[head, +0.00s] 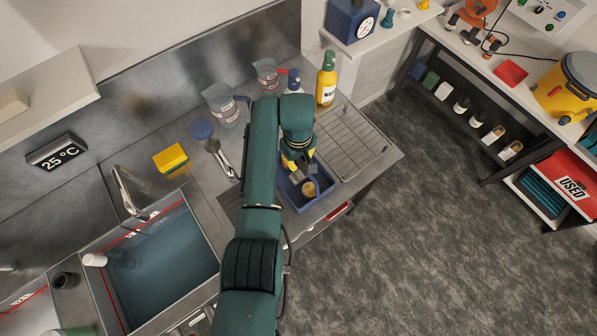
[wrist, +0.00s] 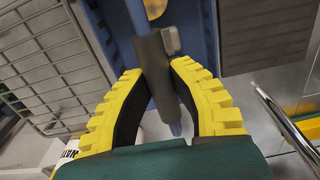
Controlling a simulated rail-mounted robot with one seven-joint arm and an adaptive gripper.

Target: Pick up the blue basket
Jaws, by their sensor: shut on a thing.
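My gripper (head: 297,160) is over the basket's far part. In the wrist view my yellow, ribbed fingers (wrist: 158,95) are shut on a grey grip (wrist: 153,70) on a blue rod, which looks like the basket's handle. Whether the basket's base touches the counter is hidden.
A wire drying rack (head: 350,140) lies close at the basket's right. A yellow bottle (head: 326,80), measuring jugs (head: 222,104) and a yellow sponge (head: 170,158) stand farther back or left. A sink (head: 165,262) is at left. The floor (head: 430,250) at right is clear.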

